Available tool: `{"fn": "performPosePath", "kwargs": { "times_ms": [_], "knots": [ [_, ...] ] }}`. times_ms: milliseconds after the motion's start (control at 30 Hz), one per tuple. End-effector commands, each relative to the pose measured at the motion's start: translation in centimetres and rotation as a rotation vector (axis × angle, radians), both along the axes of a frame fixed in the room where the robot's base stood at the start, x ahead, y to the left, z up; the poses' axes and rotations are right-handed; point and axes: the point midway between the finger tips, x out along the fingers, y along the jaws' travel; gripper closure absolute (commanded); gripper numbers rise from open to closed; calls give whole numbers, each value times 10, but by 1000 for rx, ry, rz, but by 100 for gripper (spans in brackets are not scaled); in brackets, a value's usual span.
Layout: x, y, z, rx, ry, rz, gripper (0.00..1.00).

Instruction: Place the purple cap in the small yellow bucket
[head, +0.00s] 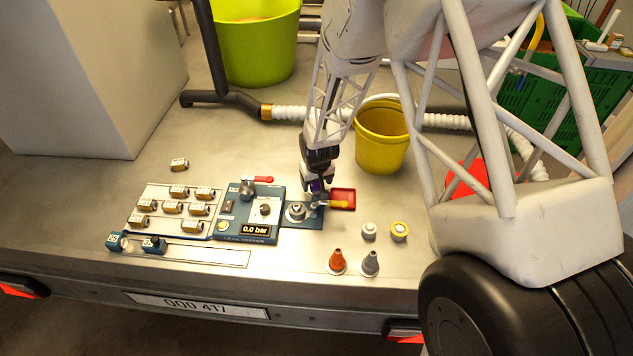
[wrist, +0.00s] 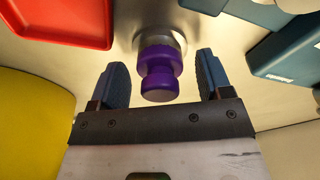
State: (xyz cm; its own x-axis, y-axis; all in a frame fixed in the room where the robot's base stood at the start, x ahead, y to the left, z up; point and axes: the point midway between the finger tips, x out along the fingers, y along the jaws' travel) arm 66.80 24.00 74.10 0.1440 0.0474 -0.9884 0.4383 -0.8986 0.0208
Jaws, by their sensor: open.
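The purple cap (wrist: 160,75) is a round, stepped knob in the wrist view, with a round silver-grey piece right behind it. In the head view it is mostly hidden by my gripper (head: 316,184), with only a little purple showing. My gripper (wrist: 162,62) is open, with one dark finger on each side of the cap and a visible gap on both sides. The small yellow bucket (head: 382,145) stands upright behind and to the right of my gripper in the head view. A yellow surface, likely this bucket (wrist: 32,125), fills the wrist view's left edge.
A red tray (head: 342,198) lies beside my gripper. The blue panel (head: 262,213) with a red-handled valve is to the left. Cones (head: 337,262) and small caps (head: 398,231) stand at front right. A large lime bucket (head: 255,45) and corrugated hose (head: 290,113) are behind.

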Motion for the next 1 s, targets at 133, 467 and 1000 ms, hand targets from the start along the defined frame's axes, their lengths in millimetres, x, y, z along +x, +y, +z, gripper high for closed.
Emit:
{"fn": "performPosePath", "kwargs": {
  "times_ms": [133, 467, 1000],
  "knots": [
    [0, 0, 7, 0, -1, 0, 28],
    [-5, -2, 39, 1, -2, 0, 28],
    [-15, -5, 107, 0, -1, 0, 28]
  ]
}}
